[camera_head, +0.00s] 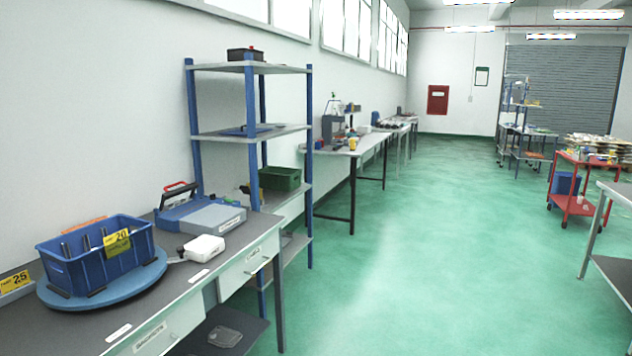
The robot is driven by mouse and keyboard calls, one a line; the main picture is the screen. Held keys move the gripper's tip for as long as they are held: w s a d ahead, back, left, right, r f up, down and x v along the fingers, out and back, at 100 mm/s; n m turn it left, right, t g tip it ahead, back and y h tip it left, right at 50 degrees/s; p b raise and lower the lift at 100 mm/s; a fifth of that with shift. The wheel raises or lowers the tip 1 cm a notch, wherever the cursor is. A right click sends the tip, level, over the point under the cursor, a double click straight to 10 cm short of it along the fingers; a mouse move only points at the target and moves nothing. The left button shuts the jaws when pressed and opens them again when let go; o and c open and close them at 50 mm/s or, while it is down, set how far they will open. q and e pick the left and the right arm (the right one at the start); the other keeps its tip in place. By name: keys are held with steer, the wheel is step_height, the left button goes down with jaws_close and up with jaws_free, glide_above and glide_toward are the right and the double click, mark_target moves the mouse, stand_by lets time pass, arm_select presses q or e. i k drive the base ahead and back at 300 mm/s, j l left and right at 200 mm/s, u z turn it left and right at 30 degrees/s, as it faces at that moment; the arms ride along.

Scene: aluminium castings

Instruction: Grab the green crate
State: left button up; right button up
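The green crate (280,178) is a small dark green box. It sits on a lower-middle shelf of the blue-posted shelving unit (250,135), left of centre in the head view. A blue post stands close to its left side, and the front of the crate is otherwise visible. Neither of my grippers shows in this view.
A grey workbench (165,310) at left carries a blue crate (98,257) on a round turntable, a blue-grey case (200,213) and a white device (204,248). Other benches run along the wall beyond. The green floor (410,260) is clear; a red cart (582,190) stands right.

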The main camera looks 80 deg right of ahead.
mark_target(275, 178)
steer(key=z, duration=2.5)
steer(key=i+l+z, duration=0.15)
steer(key=i+z, duration=0.15)
steer(key=i, duration=0.5)
steer(key=i+z, duration=0.2)
steer(key=i, duration=2.1)
steer(key=i+u, duration=0.1)
steer(key=i, duration=0.4)
steer(key=i+l+u, duration=0.1)
steer(key=i, duration=0.4)
steer(key=i+l+u, duration=0.1)
steer(key=i, duration=0.4)
steer(key=i+l+u, duration=0.1)
steer(key=i, duration=0.35)
steer(key=l, duration=0.1)
